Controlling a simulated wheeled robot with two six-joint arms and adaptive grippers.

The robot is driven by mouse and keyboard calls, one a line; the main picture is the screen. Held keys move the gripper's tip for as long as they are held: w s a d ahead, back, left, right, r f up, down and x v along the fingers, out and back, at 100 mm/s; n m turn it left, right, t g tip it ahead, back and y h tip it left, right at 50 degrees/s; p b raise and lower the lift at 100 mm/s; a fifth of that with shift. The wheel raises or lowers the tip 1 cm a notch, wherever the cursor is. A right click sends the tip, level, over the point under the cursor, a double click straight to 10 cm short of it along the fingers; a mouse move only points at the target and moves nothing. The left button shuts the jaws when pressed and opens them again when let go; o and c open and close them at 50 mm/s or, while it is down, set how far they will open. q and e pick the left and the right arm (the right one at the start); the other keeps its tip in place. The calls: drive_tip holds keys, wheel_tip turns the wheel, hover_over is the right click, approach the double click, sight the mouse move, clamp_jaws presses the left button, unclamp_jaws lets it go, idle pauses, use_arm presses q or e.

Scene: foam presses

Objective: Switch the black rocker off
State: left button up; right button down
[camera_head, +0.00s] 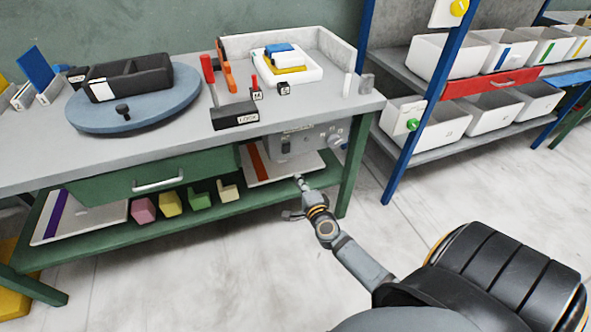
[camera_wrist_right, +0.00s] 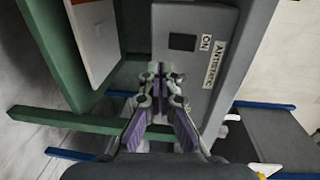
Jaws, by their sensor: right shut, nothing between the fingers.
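The black rocker (camera_wrist_right: 182,42) is a dark square on the face of a grey box (camera_wrist_right: 222,20) in the right wrist view. Labels beside it read "ON" and "ANTISTATIC". Whether the rocker is tipped to on or off cannot be told. In the head view the grey box (camera_head: 308,140) is under the bench top at its right end. My right gripper (camera_head: 300,182) is in front of and below the box. In the right wrist view its fingers (camera_wrist_right: 165,75) are shut and empty, with the tips below the rocker in the picture and apparently apart from it.
The green bench leg (camera_head: 352,175) stands right of the box, and the lower shelf (camera_head: 240,198) holds several coloured blocks. A drawer with a handle (camera_head: 158,186) is to the left. The blue-framed rack (camera_head: 408,150) with white bins is at right. The floor before the bench is clear.

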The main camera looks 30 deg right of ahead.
use_arm(q)
drive_tip(key=shift+w+r, duration=0.2)
use_arm(e)
drive_tip(key=v, duration=0.3)
drive_tip(key=shift+s+f, duration=0.15)
drive_tip(key=shift+s, duration=0.2)
use_arm(q)
drive_tip(key=shift+s, duration=0.15)
